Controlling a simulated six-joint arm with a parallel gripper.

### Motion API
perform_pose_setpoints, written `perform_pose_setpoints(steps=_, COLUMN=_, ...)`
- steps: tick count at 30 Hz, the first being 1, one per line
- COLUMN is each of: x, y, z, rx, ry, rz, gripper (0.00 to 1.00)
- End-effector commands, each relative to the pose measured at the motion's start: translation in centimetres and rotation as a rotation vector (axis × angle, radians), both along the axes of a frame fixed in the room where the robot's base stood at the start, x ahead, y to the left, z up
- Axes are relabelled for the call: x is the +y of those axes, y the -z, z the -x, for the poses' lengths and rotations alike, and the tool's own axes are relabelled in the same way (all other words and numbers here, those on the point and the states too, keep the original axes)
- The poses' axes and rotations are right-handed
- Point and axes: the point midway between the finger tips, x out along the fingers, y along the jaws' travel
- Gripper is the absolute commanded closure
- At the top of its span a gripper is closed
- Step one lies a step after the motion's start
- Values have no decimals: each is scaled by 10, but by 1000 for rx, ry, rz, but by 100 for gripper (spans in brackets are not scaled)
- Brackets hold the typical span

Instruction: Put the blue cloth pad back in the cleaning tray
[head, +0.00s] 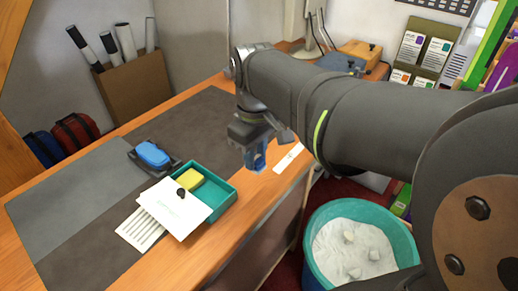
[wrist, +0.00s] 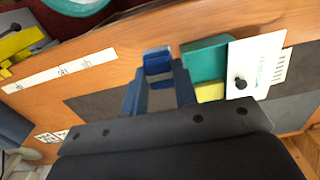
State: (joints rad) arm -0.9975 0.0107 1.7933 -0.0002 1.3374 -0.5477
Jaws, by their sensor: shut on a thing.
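My gripper (head: 254,150) is shut on the blue cloth pad (head: 259,162), which hangs below the jaws; the pad also shows between the fingertips in the wrist view (wrist: 157,62). The gripper is above the bench's front edge, to the right of the teal cleaning tray (head: 228,200) in the head view and apart from it. A white lid (head: 176,208) with a black knob lies tilted over the tray's left part. A yellow sponge (head: 188,178) is in the tray's uncovered part; it also shows in the wrist view (wrist: 210,92). The tray floor under the lid is hidden.
A blue block (head: 153,153) sits in a dark holder behind the tray. A striped white sheet (head: 138,230) lies left of the lid. A white label strip (head: 289,158) is on the bench edge. A teal bin (head: 318,262) stands on the floor below.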

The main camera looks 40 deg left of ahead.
Motion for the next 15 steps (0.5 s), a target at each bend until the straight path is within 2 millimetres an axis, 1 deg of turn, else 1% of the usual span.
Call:
perform_pose_setpoints(steps=2, x=2, y=1, z=7, rx=0, ry=-22, rz=1, gripper=95)
perform_pose_setpoints(steps=5, x=10, y=7, z=16, rx=1, ry=-33, rz=3, gripper=95)
perform_pose_setpoints(steps=15, x=66, y=52, z=63, rx=2, ry=-33, rz=5, gripper=95)
